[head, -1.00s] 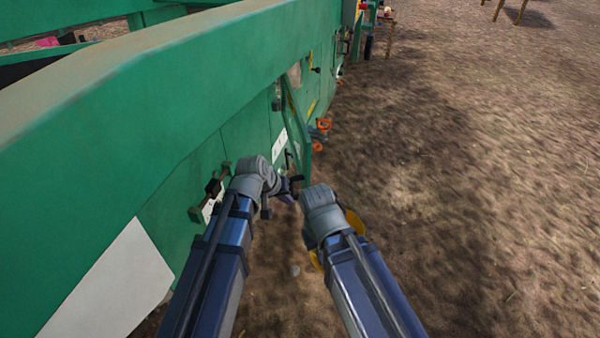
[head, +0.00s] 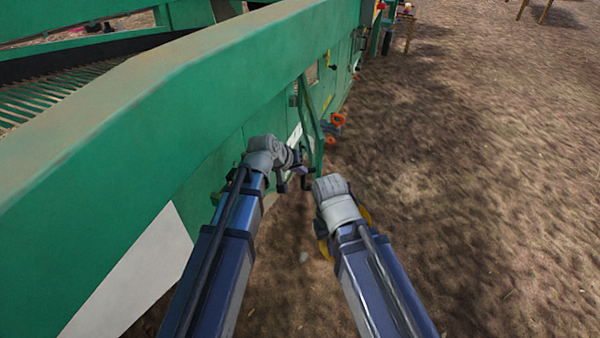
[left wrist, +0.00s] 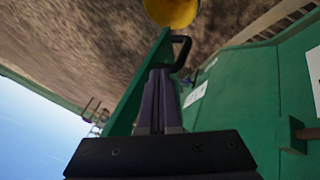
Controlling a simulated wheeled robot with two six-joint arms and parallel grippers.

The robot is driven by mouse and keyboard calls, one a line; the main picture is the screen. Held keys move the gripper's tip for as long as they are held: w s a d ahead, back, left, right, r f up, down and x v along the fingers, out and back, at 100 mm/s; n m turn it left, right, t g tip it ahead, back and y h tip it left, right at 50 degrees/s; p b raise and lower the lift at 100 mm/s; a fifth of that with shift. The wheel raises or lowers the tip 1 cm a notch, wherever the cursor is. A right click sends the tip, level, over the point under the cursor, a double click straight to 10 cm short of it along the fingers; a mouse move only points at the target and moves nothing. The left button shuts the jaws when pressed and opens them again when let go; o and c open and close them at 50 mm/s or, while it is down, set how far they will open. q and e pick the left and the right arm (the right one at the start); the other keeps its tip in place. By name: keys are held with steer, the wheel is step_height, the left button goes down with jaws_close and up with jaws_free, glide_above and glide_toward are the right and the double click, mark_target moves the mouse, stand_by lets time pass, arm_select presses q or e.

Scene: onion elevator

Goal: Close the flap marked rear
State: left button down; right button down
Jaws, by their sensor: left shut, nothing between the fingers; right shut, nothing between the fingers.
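A green flap (head: 313,115) stands out from the side of the green machine, open at an angle. It also shows in the left wrist view (left wrist: 126,112), with a black handle (left wrist: 184,50) near its end. I cannot read any marking on it. My left gripper (head: 304,168) is shut and empty, close to the flap's lower end. In the left wrist view its fingers (left wrist: 160,80) lie beside the flap, just short of the handle; contact is unclear. My right gripper (head: 328,188) is lower and right of the flap, its fingers mostly hidden by the wrist.
The green machine wall (head: 200,105) runs along the left, with a thick top rail. A white label (head: 296,136) sits on the wall behind the flap. Orange parts (head: 337,120) stick out beyond the flap. Bare dirt ground (head: 470,190) on the right is free.

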arm_select(q)
steer(key=b, duration=0.5)
glide_toward(316, 178)
steer(key=x, duration=0.4)
steer(key=shift+s+f, duration=0.1)
steer(key=shift+f, duration=0.1)
steer(key=shift+d, duration=0.1)
steer(key=shift+d, duration=0.1)
